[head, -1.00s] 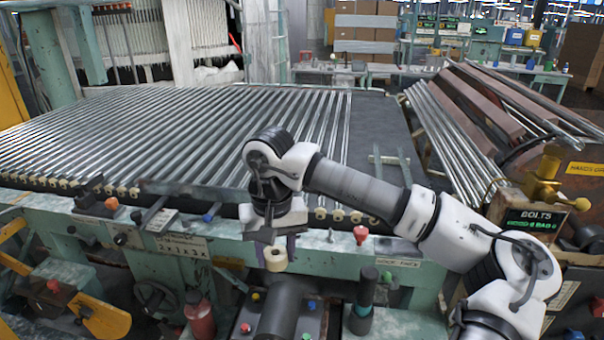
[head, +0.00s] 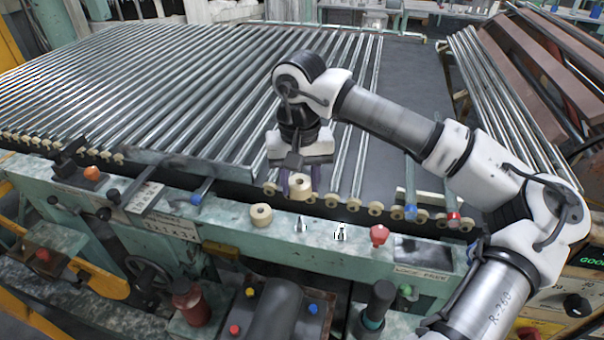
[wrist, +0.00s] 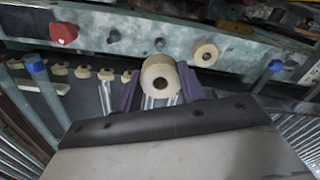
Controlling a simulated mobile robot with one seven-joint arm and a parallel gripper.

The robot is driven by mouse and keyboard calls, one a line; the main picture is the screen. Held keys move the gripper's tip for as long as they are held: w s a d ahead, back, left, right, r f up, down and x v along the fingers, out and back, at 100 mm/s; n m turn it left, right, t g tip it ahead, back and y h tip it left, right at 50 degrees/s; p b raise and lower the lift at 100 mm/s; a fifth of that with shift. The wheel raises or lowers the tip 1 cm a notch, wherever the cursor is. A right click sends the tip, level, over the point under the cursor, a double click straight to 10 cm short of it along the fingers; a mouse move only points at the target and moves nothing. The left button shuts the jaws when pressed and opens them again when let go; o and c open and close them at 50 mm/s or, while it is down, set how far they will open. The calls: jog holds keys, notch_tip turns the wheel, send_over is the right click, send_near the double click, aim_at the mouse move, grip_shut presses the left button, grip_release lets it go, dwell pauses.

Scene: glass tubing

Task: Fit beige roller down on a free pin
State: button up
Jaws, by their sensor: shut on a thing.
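My gripper (head: 300,180) is shut on a beige roller (head: 301,188). In the wrist view the held roller (wrist: 158,84) sits between the two purple fingers, its round face and dark hole showing. It is held above the green beam's back edge. Another beige roller (head: 261,215) stands on the beam to the left; it also shows in the wrist view (wrist: 205,53). Two metal pins stand bare on the beam: one (head: 302,225) just in front of the held roller, the other (head: 340,233) further right. The held roller is apart from both pins in the head view.
A red knob (head: 379,235) stands on the green beam (head: 330,254) right of the pins. A blue-tipped bolt (head: 197,199) is to the left. Long glass tubes (head: 200,100) lie behind, with a row of small beige wheels along their ends.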

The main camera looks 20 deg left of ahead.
aim_at(300, 218)
jog(key=shift+s+f+b, duration=0.15)
jog(key=shift+b, duration=0.3)
notch_tip(300, 218, down, 6)
jog(key=b, duration=0.5)
jog(key=shift+r, duration=0.2)
jog(key=shift+b, duration=0.6)
dwell(1.6)
jog(key=shift+f+b, duration=2.15)
jog(key=shift+f, duration=0.2)
jog(key=o, duration=1)
jog(key=shift+o, duration=0.2)
jog(key=shift+r, duration=0.1)
notch_tip(300, 218, up, 14)
